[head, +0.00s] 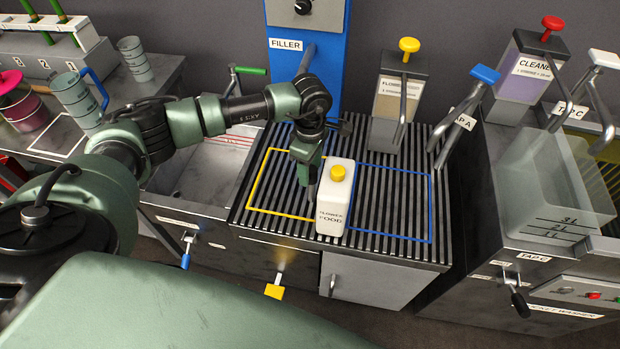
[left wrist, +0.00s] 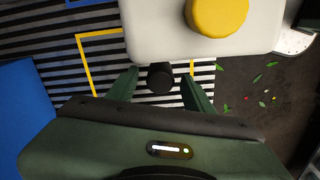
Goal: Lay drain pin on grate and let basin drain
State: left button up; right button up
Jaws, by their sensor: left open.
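The grate (head: 380,205) is a dark slatted top with a yellow outline and a blue outline on it. My left gripper (head: 307,186) is open and low over the yellow-outlined part, close to the left of a white flower food bottle (head: 333,205). In the left wrist view, my left gripper (left wrist: 166,82) has its fingers apart, and a dark round-ended thing (left wrist: 160,77) shows between them. I cannot tell whether this is the drain pin. A grey metal basin (head: 190,170) lies left of the grate, partly behind my left arm. My right gripper is out of view.
A blue filler column (head: 330,85) and a flower food dispenser (head: 398,105) stand behind the grate. A clear tank (head: 550,185) stands at the right. Grey cups (head: 72,92) stand at the left. The blue-outlined area is clear beside the bottle.

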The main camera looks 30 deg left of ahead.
pick_arm(q)
notch_tip(320, 180, up, 6)
jog(key=shift+r+b, duration=0.25)
jog(key=shift+b, duration=0.1)
dwell(0.4)
